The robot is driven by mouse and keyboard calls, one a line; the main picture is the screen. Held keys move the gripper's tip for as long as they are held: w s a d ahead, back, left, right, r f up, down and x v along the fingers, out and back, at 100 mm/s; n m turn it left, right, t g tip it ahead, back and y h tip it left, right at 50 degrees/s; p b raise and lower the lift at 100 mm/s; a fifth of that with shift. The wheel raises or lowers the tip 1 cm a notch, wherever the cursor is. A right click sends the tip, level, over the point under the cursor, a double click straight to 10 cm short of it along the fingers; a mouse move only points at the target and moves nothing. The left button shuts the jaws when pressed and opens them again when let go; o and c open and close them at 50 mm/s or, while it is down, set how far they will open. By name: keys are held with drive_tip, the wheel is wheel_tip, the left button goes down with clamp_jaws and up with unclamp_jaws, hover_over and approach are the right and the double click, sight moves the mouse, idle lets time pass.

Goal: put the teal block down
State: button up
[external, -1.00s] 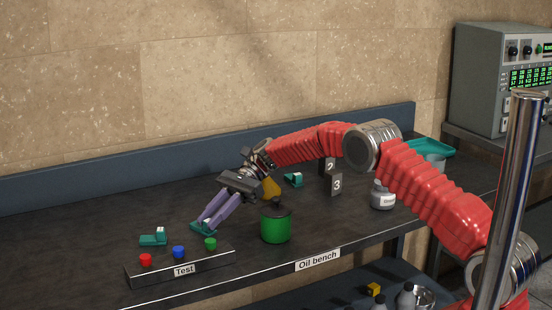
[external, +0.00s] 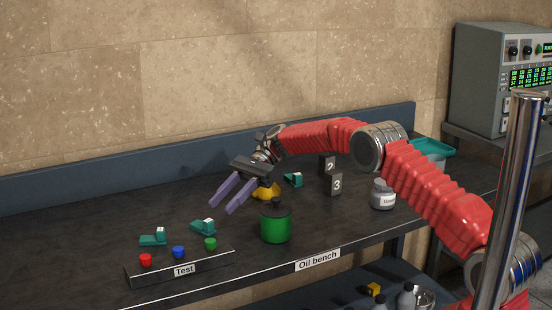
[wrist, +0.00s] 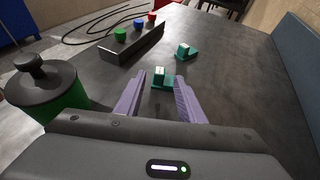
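Several teal blocks with pale tops rest on the dark bench. One teal block (external: 203,227) sits just behind the button box; in the wrist view this block (wrist: 160,78) lies ahead, between the lines of my fingers. A second teal block (external: 153,237) stands to its left, and a third teal block (external: 293,180) is farther back. My gripper (external: 224,206) is open and empty, raised above the bench and apart from the blocks. Its purple fingers (wrist: 160,88) are spread in the wrist view.
The Test box (external: 183,270) with red, blue and green buttons stands at the front edge. A green pot (external: 276,226) with a dark lid is right of my gripper.

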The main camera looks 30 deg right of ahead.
drive_tip(key=v, duration=0.6)
drive_tip(key=shift+f, duration=0.1)
drive_tip(key=shift+r, duration=0.2)
idle(0.5)
drive_tip(key=s+d+r+n+t+h, duration=0.35)
drive_tip(key=s+r, duration=0.25)
drive_tip(key=r, duration=0.5)
drive_tip(key=s+d+r+n+t+h, duration=0.1)
drive_tip(key=s+d+r+h, duration=0.15)
drive_tip(key=s, duration=0.35)
drive_tip(key=s+d+r+n+t+h, duration=0.1)
drive_tip(key=s+d+r, duration=0.2)
drive_tip(key=s+d, duration=0.15)
drive_tip(key=s+d+f+n+t+h, duration=0.2)
drive_tip(key=s+d+n, duration=0.2)
drive_tip(key=s, duration=0.8)
drive_tip(key=s+d+f+n+t+h, duration=0.3)
drive_tip(key=s+d, duration=0.5)
drive_tip(key=s, duration=0.5)
drive_tip(key=shift+s+f+n, duration=0.2)
drive_tip(key=shift+f+n, duration=0.05)
drive_tip(key=shift+n, duration=0.2)
